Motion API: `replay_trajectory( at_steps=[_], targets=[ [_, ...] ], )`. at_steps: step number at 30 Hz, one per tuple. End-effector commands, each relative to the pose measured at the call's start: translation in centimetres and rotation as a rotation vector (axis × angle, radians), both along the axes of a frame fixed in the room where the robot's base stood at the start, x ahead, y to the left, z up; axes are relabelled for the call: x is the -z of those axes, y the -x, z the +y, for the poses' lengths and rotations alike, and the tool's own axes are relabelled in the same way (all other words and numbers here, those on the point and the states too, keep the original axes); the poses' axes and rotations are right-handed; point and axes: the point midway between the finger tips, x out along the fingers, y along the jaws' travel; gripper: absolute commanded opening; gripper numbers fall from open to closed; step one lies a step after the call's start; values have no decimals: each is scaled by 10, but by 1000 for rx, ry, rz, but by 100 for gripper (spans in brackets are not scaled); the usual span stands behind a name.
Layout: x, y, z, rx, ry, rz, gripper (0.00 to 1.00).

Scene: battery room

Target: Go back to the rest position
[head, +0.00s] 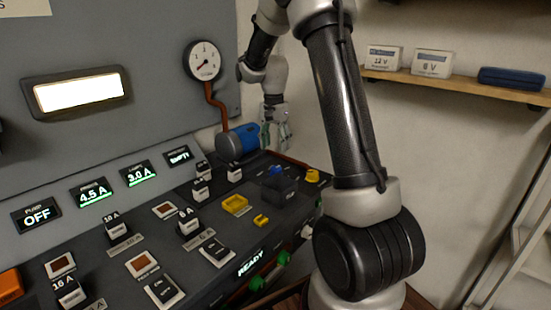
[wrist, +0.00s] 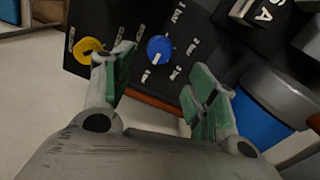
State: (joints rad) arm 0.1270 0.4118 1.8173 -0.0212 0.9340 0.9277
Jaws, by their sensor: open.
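My gripper (head: 276,134) hangs over the far right end of the control panel (head: 130,262), in front of the blue cylinder (head: 240,139). In the wrist view my gripper (wrist: 165,90) is open, with its green-padded fingers well apart and nothing between them. Past the fingers, a blue knob (wrist: 159,49) shows on a dark box with white markings, and a yellow knob (wrist: 88,50) lies left of it, partly behind the left finger. The knobs look apart from the fingers, though the gap's depth is hard to judge.
A gauge (head: 203,60) and a brown pipe are on the wall left of my gripper. A shelf (head: 455,85) with two small boxed meters and a blue case is at upper right. Open wall lies below it.

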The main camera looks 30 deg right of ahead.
Motion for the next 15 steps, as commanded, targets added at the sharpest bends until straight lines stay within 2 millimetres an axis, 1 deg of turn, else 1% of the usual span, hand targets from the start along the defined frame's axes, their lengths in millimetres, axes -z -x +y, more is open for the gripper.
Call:
replay_trajectory(
  at_steps=[1, 3, 6, 15],
  targets=[
    [-8, -1, 0, 0, 0, -1, 58],
    [-16, -1, 0, 0, 0, -2, 58],
    [-22, -1, 0, 0, 0, 0, 58],
    [-24, 0, 0, 0, 1, 1, 58]
  ],
)
